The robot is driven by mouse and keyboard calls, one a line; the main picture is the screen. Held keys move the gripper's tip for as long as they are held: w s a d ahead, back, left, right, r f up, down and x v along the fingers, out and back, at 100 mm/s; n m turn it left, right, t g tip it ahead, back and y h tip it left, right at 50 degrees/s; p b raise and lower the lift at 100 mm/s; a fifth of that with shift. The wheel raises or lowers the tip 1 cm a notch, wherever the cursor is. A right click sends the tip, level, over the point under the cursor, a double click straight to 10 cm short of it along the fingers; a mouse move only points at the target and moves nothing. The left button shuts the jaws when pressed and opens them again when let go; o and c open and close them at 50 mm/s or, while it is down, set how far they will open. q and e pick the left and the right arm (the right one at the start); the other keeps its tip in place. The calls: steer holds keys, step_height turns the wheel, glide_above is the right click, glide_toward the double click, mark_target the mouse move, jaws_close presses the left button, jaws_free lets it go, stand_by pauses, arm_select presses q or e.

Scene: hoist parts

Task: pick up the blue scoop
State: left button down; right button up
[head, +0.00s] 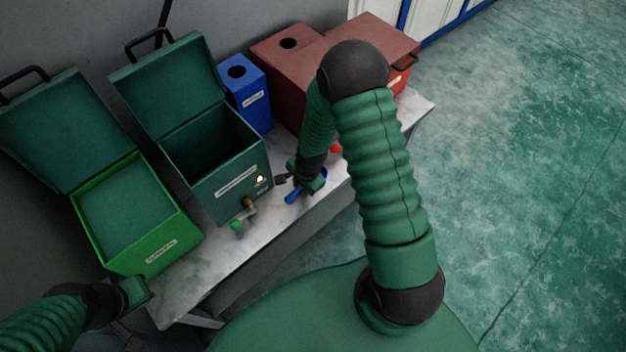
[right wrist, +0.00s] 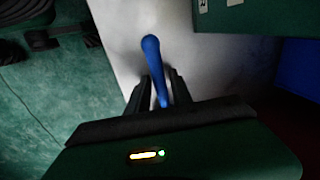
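The blue scoop (head: 292,196) lies on the marble table in front of the dark green bin, partly hidden by my right gripper (head: 288,180). In the right wrist view, the scoop (right wrist: 152,52) runs from a rounded end down between the two fingers of my right gripper (right wrist: 159,78). The fingers stand apart on either side of it, and a grip on it does not show. My left gripper (head: 130,325) is low at the left, dark and partly out of frame; its fingers are unclear.
On the marble table (head: 215,265) stand an open light green bin (head: 150,252), an open dark green bin (head: 228,195), a blue box (head: 250,100) and red boxes (head: 285,65). A small green and yellow item (head: 237,224) and a red item (head: 336,149) lie near the front.

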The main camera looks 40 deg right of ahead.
mark_target(302, 188)
steer(key=shift+c, duration=0.5)
steer(key=shift+d, duration=0.15)
jaws_close()
steer(key=shift+r, duration=0.15)
steer(key=shift+r, duration=0.25)
step_height(302, 188, up, 3)
steer(key=shift+r+p, duration=0.15)
steer(key=shift+p, duration=0.6)
steer(key=s+a+p, duration=0.7)
steer(key=s+a, duration=0.1)
steer(key=s, duration=0.5)
steer(key=shift+s+r, duration=0.4)
steer(key=shift+r, duration=0.05)
